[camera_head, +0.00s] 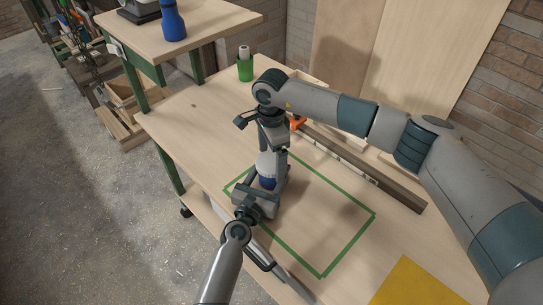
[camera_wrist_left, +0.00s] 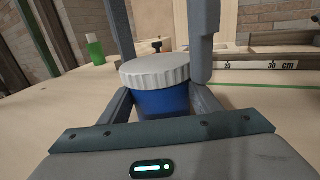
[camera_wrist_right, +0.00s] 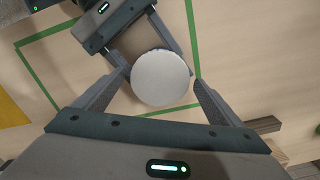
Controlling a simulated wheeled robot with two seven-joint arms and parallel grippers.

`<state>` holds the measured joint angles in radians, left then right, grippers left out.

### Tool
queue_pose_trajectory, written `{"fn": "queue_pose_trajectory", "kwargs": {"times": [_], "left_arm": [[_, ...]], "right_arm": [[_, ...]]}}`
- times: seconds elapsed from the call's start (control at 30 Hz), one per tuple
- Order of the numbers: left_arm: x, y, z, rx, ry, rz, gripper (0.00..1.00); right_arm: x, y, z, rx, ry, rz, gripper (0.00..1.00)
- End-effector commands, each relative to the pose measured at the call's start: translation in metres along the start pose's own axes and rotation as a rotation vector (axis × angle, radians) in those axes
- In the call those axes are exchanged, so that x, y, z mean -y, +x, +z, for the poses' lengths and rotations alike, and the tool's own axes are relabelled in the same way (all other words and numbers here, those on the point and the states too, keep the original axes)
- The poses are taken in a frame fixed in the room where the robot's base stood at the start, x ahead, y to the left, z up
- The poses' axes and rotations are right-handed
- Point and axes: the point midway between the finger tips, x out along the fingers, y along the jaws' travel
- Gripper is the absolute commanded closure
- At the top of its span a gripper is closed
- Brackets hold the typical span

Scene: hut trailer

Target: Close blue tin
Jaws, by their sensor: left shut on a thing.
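The blue tin (camera_head: 268,183) stands upright on the workbench inside a green outlined area. It shows between my left gripper's fingers in the left wrist view (camera_wrist_left: 162,104). A pale grey ribbed lid (camera_wrist_left: 158,69) sits on top of the tin, looking slightly tilted; I cannot tell how tightly it is on. My left gripper (camera_head: 268,190) is shut on the tin's body from the side. My right gripper (camera_wrist_right: 155,88) points down from above. Its fingers stand apart on either side of the round lid top (camera_wrist_right: 160,78), with gaps visible.
A long ruler rail (camera_head: 340,155) and an orange item (camera_head: 298,121) lie behind the tin. A yellow sheet (camera_head: 415,284) lies at the front right. The green outline's right part (camera_head: 345,244) is clear.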

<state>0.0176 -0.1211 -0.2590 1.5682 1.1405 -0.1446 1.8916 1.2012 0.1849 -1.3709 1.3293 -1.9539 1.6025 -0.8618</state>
Motion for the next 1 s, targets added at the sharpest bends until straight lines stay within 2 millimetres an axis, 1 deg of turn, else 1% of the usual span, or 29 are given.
{"fn": "queue_pose_trajectory", "kwargs": {"times": [0.03, 0.07, 0.1, 0.17, 0.2, 0.4, 0.53, 0.67, 0.9, 1.0], "left_arm": [[-0.0001, 0.0, 0.0001, 0.0, 0.0, 0.0, 1.0], [-0.0001, 0.0, 0.0001, 0.0, 0.0, 0.0, 1.0], [-0.0001, 0.0, 0.0001, 0.0, 0.0, 0.0, 1.0], [-0.0001, 0.0, 0.0001, 0.0, 0.0, 0.0, 1.0], [-0.0001, 0.0, 0.0001, 0.0, 0.0, 0.0, 1.0], [-0.0001, 0.0, 0.0001, 0.0, 0.0, 0.0, 1.0], [-0.0001, 0.0, 0.0, 0.0, 0.0, 0.0, 1.0], [-0.0001, 0.0, 0.0, 0.0, 0.0, 0.0, 1.0], [-0.0001, 0.0, 0.0, 0.0, 0.0, 0.0, 1.0], [-0.0001, 0.0, 0.0, 0.0, 0.0, 0.0, 1.0]], "right_arm": [[0.0, -0.0001, 0.0001, 0.0, 0.0, 0.0, 0.2], [0.0, -0.0001, 0.0001, 0.0, 0.0, 0.0, 0.27], [-0.0001, -0.0001, 0.0001, 0.0, 0.0, 0.0, 0.36], [-0.0001, -0.0002, 0.0001, 0.0, 0.0, 0.0, 0.51], [-0.0001, -0.0002, 0.0001, 0.0, 0.0, 0.0, 0.56], [-0.0001, -0.0003, 0.0001, 0.0, 0.015, 0.0, 0.56], [-0.0001, -0.0003, 0.0002, 0.0, 0.101, 0.0, 0.56], [-0.0001, -0.0002, 0.0002, 0.0, 0.268, 0.0, 0.56], [-0.0001, 0.0, 0.0004, 0.001, 0.631, 0.001, 0.56], [0.0, 0.0, 0.0004, 0.001, 0.746, 0.001, 0.56]]}}
